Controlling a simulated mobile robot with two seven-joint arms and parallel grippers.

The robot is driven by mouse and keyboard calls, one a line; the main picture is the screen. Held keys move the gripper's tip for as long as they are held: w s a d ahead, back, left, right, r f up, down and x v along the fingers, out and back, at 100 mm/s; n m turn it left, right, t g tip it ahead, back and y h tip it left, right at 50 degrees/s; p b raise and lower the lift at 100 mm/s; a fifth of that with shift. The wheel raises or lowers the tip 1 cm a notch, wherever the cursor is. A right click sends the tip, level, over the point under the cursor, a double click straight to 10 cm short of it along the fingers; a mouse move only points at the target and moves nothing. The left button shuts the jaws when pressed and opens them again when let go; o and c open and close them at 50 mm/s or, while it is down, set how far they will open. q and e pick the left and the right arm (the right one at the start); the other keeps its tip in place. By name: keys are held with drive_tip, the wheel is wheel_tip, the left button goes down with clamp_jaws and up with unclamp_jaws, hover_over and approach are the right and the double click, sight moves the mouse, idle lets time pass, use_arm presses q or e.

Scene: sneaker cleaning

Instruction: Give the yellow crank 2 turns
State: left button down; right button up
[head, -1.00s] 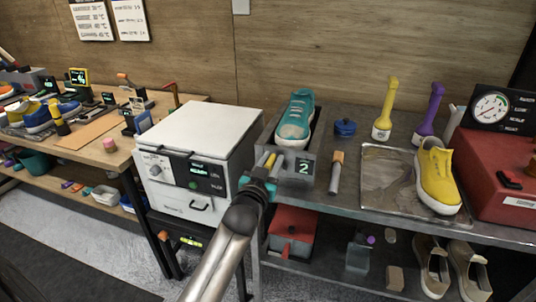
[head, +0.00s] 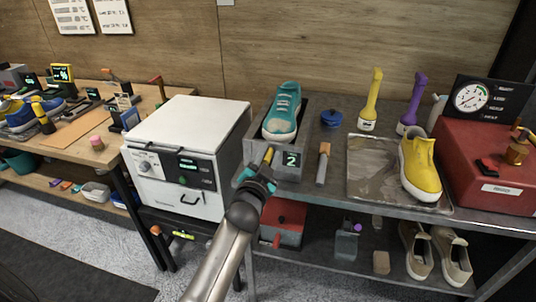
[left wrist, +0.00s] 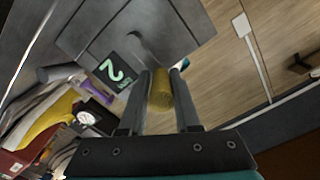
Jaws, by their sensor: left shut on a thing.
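The yellow crank handle (head: 268,155) sticks out of the front of a grey box (head: 258,150). A small display (head: 291,159) on that box reads 2. A teal sneaker (head: 283,112) sits on top of the box. My left gripper (head: 265,168) is shut on the crank handle. In the left wrist view the handle (left wrist: 161,92) lies between the two fingers, and the display (left wrist: 117,71) is beside it. The crank's arm is mostly hidden in the head view. My right gripper is in neither view.
A white oven-like box (head: 188,155) stands close on the left. To the right are a wooden-handled tool (head: 323,163), a blue lidded pot (head: 331,118), a metal tray (head: 366,185) with a yellow shoe (head: 420,168), and a red machine (head: 485,165). A red box (head: 290,222) is on the shelf below.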

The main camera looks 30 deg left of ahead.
use_arm(q)
drive_tip(key=shift+s+a+f, duration=0.1)
drive_tip(key=shift+f, duration=0.1)
drive_tip(key=c, duration=0.9)
unclamp_jaws()
drive_tip(key=shift+o, duration=1.1)
drive_tip(key=shift+r, duration=0.1)
drive_tip(key=p+v, duration=0.1)
drive_tip(key=v, duration=1.4)
